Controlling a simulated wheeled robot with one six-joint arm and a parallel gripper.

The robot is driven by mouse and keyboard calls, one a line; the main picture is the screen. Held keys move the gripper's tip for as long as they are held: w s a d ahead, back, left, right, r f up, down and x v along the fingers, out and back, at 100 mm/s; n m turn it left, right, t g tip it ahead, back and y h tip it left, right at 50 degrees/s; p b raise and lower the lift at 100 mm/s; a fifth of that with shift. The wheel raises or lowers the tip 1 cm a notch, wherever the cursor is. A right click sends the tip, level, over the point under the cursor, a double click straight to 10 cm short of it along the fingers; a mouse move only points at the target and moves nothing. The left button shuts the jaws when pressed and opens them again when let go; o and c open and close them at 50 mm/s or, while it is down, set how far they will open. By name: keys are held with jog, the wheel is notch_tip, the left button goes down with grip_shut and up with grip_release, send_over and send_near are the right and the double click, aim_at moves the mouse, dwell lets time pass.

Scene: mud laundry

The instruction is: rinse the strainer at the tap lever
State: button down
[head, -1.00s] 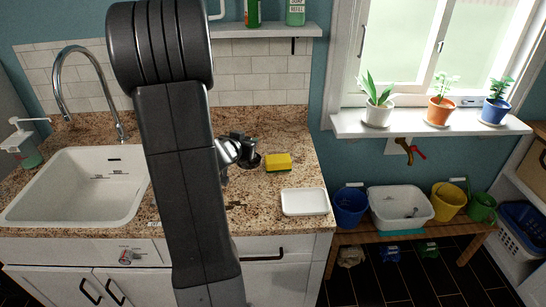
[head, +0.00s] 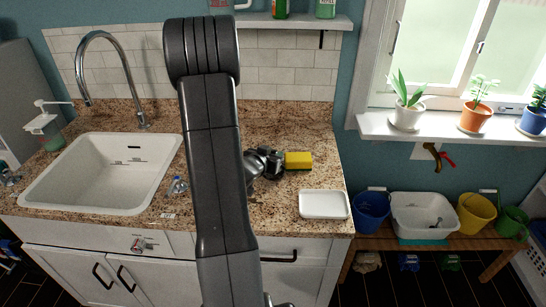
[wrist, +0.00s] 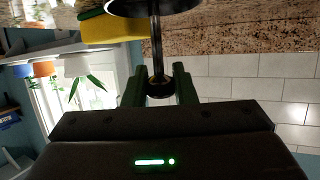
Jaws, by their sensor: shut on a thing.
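My gripper (head: 272,163) is above the granite counter, just left of the yellow sponge in the head view. In the wrist view my gripper (wrist: 159,88) is shut on the thin dark stem of the strainer (wrist: 156,45). The strainer's dark round disc is cut off by the top edge there. In the head view my arm and gripper hide most of the strainer. A brass tap with a red lever (head: 439,156) is on the wall below the window. A chrome tap (head: 85,68) arches over the white sink (head: 98,165) at left.
The yellow and green sponge (head: 298,160) and a white tray (head: 324,204) lie on the counter (head: 285,205). Potted plants stand on the sill (head: 450,128). A white basin (head: 424,213) and buckets stand on a low bench below the red lever. My arm blocks the middle of the head view.

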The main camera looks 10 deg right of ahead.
jog(key=shift+f, duration=0.25)
jog(key=shift+f, duration=0.1)
jog(key=c, duration=1.2)
grip_release()
jog(key=shift+s+a+r, duration=0.1)
jog(key=shift+s+r, duration=0.05)
jog(key=shift+r, duration=0.05)
jog(key=b+v, duration=0.1)
jog(key=v, duration=1)
jog(key=shift+s+a+r, duration=0.1)
jog(key=shift+s+a, duration=0.05)
jog(key=shift+s, duration=0.2)
